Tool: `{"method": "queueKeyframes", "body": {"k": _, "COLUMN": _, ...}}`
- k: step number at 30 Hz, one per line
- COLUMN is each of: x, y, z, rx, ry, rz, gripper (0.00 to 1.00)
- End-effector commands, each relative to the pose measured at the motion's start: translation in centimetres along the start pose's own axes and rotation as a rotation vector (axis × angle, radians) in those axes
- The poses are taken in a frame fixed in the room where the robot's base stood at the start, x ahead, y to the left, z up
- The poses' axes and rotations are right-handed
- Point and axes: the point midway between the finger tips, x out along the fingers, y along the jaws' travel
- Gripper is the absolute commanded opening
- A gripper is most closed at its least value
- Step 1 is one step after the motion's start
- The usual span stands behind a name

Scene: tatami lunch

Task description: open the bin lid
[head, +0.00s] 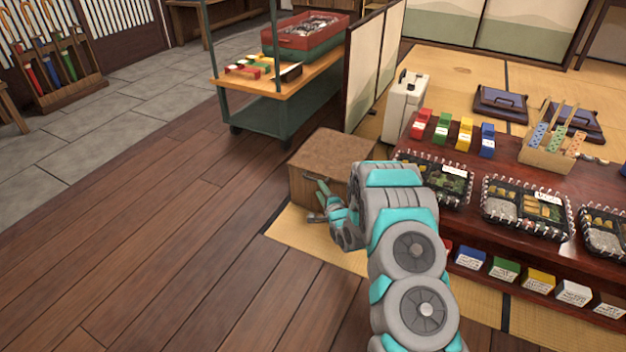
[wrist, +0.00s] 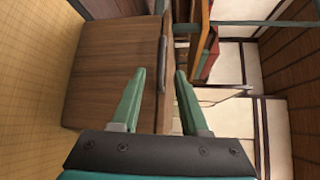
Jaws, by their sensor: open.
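The bin is a brown wooden box (head: 310,188) standing on the floor left of the low table. Its flat brown lid (head: 335,150) looks shut. In the wrist view the bin's wooden side (wrist: 100,70) fills the left and middle, turned sideways, with a dark lid edge near the fingers. My gripper (head: 315,198) is at the bin's front, below the lid's level. In the wrist view my gripper (wrist: 161,72) is open, with nothing seen held between its green fingers. I cannot tell whether a finger touches the bin. My arm hides the bin's right part.
The low dark red table (head: 500,170) with bento boxes is close to my arm's right. A folding screen (head: 375,65) and a white case (head: 405,105) stand behind the bin. A green cart (head: 290,110) stands farther back. The wooden floor (head: 160,260) on the left is clear.

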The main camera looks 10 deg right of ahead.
Motion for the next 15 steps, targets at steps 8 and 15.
{"method": "queueKeyframes", "body": {"k": 8, "x": 2.4, "y": -0.2, "z": 0.0, "rx": -0.003, "ry": 0.000, "rz": -0.003, "gripper": 0.45}}
{"method": "queueKeyframes", "body": {"k": 15, "x": 5.5, "y": -0.1, "z": 0.1, "rx": -0.004, "ry": -0.001, "rz": -0.002, "gripper": 0.45}}
